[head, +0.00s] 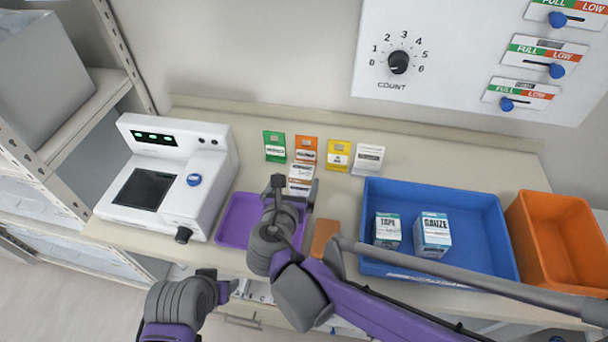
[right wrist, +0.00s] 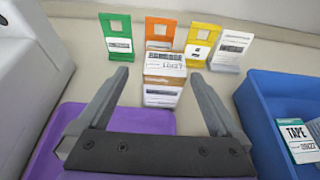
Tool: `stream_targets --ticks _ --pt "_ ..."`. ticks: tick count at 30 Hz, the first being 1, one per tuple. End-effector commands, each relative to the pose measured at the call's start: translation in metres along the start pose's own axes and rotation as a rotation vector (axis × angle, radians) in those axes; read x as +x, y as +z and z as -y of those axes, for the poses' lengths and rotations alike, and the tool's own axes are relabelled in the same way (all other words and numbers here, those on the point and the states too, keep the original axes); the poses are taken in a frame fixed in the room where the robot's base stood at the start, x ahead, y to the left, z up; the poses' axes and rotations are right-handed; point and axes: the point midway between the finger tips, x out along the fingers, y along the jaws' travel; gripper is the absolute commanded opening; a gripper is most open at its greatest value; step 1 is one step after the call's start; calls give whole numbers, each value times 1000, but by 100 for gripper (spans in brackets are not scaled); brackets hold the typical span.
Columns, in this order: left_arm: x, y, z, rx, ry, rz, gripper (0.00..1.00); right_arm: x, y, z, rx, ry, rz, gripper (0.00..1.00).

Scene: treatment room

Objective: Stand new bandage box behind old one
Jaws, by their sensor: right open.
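A white bandage box (head: 300,181) with an orange-brown band stands on the counter in front of the orange holder (head: 307,146). In the right wrist view the box (right wrist: 163,95) shows its lettered top and front. I cannot make out a second bandage box. My right gripper (head: 294,187) is open and empty above the purple tray (head: 232,238). In the right wrist view its fingers (right wrist: 160,76) point towards the box, one on each side in the picture; contact is not visible. My left gripper (head: 207,277) is low at the front, and its jaws are unclear.
Green (head: 274,146), yellow (head: 338,155) and white (head: 368,158) holders stand beside the orange one. A blue bin (head: 470,204) holds tape (head: 388,229) and gauze (head: 432,234) boxes. An orange bin (head: 548,225) is at right, a white machine (head: 165,180) at left. A wall panel rises behind.

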Motion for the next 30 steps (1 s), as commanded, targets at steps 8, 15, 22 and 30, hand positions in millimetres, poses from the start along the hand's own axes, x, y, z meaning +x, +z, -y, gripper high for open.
stream_targets --ticks 8,15,22,30 --pt "0 0 0 0 0 0 59 35 0 2 2 -3 0 100" --pt "-3 -2 0 0 0 -2 59 64 2 8 4 -4 0 100" --pt "-3 -3 0 0 0 -2 59 87 1 8 2 0 0 100" --pt "-3 -3 0 0 0 -2 59 87 1 7 2 1 0 91"
